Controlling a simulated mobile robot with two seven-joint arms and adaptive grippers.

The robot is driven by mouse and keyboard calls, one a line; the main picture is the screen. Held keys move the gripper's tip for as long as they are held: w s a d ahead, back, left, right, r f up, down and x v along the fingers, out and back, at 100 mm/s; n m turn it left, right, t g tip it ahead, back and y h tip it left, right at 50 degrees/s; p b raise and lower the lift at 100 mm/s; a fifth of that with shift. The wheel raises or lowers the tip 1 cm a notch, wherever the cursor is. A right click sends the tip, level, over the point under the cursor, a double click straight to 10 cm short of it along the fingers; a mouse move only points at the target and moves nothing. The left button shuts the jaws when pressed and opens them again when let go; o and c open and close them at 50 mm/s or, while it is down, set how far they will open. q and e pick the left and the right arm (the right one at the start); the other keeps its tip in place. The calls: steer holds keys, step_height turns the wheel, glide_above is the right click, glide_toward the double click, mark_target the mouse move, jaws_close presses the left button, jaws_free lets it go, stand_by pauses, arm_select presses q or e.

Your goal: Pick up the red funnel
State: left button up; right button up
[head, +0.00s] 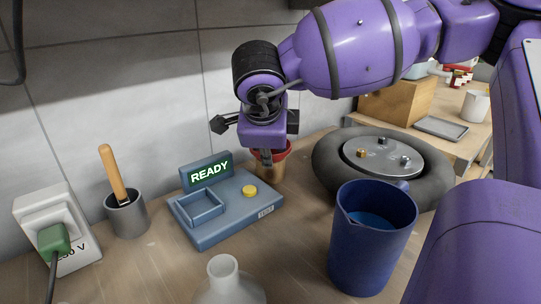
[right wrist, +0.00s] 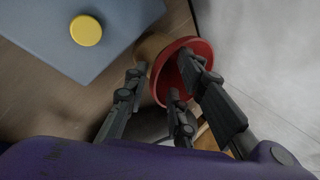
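The red funnel (right wrist: 172,80) stands in a tan, brass-like cup (head: 271,172), behind the right end of the blue-grey READY device. Its red rim also shows in the head view (head: 283,149), partly hidden by my right gripper. My right gripper (right wrist: 168,88) comes down from above with its fingers spread at the funnel. One finger is beside the rim on the left; two others overlap the funnel's mouth in the right wrist view. I cannot tell whether any finger touches it. My left gripper is in neither view.
The READY device (head: 225,215) has a yellow button (head: 249,190). A grey cup (head: 127,217) holds a wooden handle. A white bottle (head: 228,285) is at the front.

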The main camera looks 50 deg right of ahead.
jaws_close()
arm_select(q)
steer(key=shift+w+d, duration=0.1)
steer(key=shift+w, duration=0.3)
arm_select(e)
steer(key=shift+f, duration=0.1)
